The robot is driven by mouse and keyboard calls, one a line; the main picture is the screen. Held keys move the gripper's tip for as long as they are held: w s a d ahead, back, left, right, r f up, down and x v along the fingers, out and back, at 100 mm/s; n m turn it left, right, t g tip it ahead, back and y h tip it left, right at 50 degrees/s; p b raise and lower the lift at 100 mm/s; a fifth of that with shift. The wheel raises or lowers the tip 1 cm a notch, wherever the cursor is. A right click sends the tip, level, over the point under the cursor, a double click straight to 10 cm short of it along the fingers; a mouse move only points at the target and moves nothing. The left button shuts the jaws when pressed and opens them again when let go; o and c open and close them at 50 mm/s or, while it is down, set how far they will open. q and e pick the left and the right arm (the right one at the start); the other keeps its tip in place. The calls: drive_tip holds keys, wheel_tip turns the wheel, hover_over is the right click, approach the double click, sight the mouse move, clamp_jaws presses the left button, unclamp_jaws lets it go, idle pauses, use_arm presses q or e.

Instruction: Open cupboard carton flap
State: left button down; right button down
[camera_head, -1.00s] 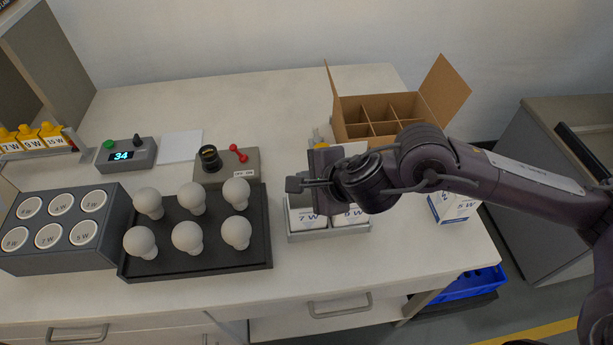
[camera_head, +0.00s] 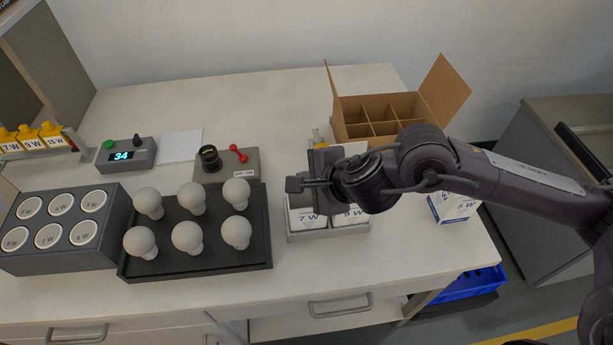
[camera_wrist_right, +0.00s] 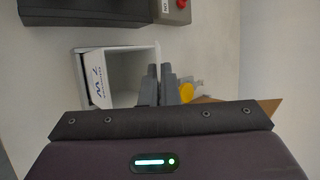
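My right gripper (camera_head: 296,185) reaches in from the right, above the small cartons in a shallow grey tray (camera_head: 330,232). Its two fingers (camera_wrist_right: 165,84) look closed together in the wrist view. One carton (camera_head: 306,218) is marked 7 W, and a second carton (camera_head: 350,216) beside it is partly hidden under my wrist. In the wrist view, a white carton (camera_wrist_right: 115,72) with a 7 W face shows an open, hollow inside. A thin white panel stands at its right edge, close to the fingers; contact is unclear. My left gripper is not in view.
An open brown divided box (camera_head: 385,108) stands behind my wrist. A 5 W carton (camera_head: 453,206) is at the table's right. Several bulbs stand on a black tray (camera_head: 262,262). A grey socket block (camera_head: 225,168) and a display unit (camera_head: 128,154) are behind it.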

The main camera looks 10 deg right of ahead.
idle(0.5)
drive_tip(key=shift+w+r+g+p, duration=0.35)
drive_tip(key=shift+r+g+p, duration=0.25)
drive_tip(key=shift+p, duration=0.65)
drive_tip(key=shift+w+r+m+g+p, duration=0.2)
drive_tip(key=shift+w+m+g+p, duration=0.15)
drive_tip(key=shift+g+p, duration=0.35)
drive_tip(key=shift+w+g, duration=0.6)
drive_tip(key=shift+g, duration=0.4)
drive_tip(key=shift+w+r+m+g, duration=0.1)
drive_tip(key=shift+w+m+g, duration=0.25)
drive_tip(key=shift+w+g, duration=0.45)
drive_tip(key=shift+s, duration=0.2)
